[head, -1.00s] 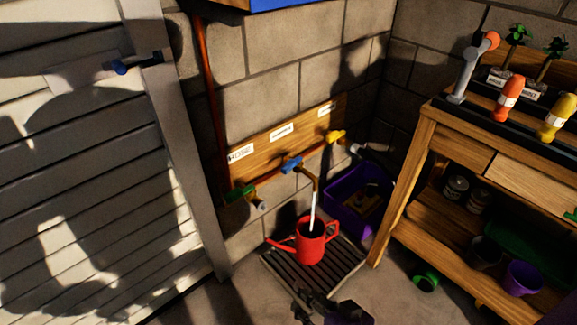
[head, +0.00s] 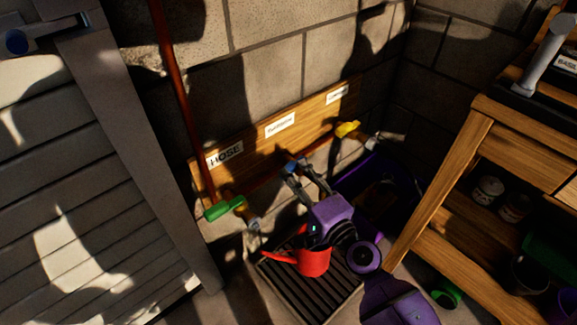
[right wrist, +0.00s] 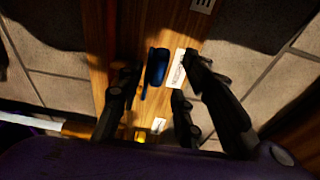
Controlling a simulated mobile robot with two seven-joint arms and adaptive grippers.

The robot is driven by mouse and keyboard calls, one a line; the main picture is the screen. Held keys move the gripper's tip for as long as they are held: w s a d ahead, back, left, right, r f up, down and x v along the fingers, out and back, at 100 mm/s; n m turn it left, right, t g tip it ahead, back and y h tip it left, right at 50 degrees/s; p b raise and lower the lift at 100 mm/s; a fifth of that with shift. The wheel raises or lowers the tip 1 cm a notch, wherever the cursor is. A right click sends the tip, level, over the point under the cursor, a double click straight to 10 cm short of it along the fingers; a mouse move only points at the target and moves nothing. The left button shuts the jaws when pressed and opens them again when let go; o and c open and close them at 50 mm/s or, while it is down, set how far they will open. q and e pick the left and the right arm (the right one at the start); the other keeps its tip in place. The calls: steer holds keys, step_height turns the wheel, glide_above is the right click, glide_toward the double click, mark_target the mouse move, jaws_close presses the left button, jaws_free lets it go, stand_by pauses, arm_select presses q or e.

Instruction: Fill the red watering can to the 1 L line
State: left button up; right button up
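The red watering can (head: 315,263) stands on the dark slatted grate below the middle tap, its spout to the left. My gripper and arm cover its top, so the water level and 1 L line are hidden. My right gripper (head: 305,182) is at the blue tap handle (head: 290,164). In the right wrist view its fingers (right wrist: 152,103) are apart, with the blue handle (right wrist: 156,67) ahead between them, not clasped. A white streak (right wrist: 30,122) beside a brass spout (right wrist: 76,130) looks like running water. My left gripper is not in view.
A green-handled tap (head: 224,208) under a HOSE label is at left, a yellow-handled tap (head: 348,129) at right. A purple tub (head: 402,178) stands behind the grate (head: 285,287). A wooden bench (head: 440,197) is at right; a green cup (head: 446,292) lies on the floor.

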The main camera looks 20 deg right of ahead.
mark_target(287, 167)
steer(key=shift+w+a+f, duration=0.1)
steer(key=shift+w+a, duration=0.1)
steer(key=shift+w, duration=0.85)
steer(key=shift+w+a, duration=0.15)
steer(key=shift+w, duration=0.9)
steer(key=c, duration=0.8)
jaws_close()
steer(key=shift+w, duration=0.1)
